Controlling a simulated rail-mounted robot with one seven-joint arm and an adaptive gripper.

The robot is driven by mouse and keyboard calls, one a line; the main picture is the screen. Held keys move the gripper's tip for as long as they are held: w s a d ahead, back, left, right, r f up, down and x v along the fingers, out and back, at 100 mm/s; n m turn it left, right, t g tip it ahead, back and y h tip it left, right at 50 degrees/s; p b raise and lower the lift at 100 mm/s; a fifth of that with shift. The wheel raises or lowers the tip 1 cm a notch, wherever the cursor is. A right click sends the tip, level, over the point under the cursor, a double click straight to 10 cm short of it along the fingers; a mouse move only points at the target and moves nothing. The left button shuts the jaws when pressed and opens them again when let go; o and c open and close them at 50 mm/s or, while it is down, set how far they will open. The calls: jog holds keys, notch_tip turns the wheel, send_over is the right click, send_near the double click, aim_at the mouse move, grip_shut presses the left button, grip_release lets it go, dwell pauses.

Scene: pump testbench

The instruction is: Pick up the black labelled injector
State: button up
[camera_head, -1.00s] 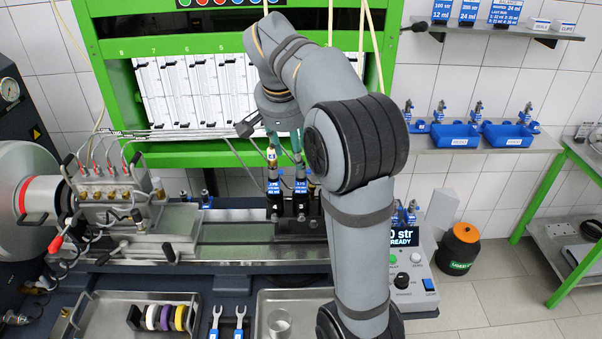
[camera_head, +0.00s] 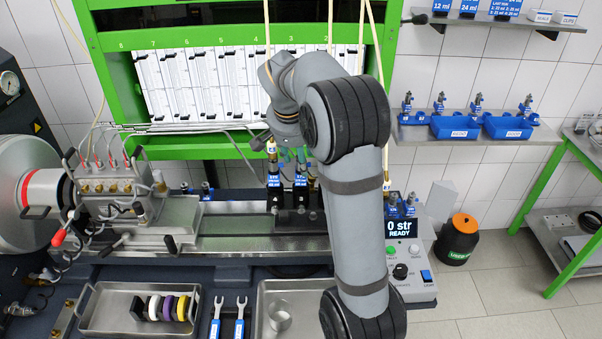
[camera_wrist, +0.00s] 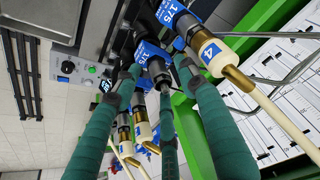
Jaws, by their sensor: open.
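Several upright injectors with blue labels stand in a dark holder on the bench rail. In the head view, one (camera_head: 273,178) is at the left and another (camera_head: 300,181) is right of it, below my gripper (camera_head: 293,156). In the wrist view, my gripper (camera_wrist: 156,80) is open, its teal fingers spread around the top of a dark, blue-labelled injector (camera_wrist: 149,53). I cannot tell whether the fingers touch it. Beside it, close to the right finger, is an injector with a cream and brass connector (camera_wrist: 217,55). My arm hides part of the holder in the head view.
More injectors with cream connectors (camera_wrist: 141,128) stand close by on the other side. Hoses hang from the green frame (camera_head: 200,151) behind. A control box (camera_head: 402,262) is right of the holder. Steel trays (camera_head: 92,318) lie in front.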

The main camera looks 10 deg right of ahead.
jog(key=shift+s, duration=0.1)
grip_shut()
dwell(0.4)
dwell(0.3)
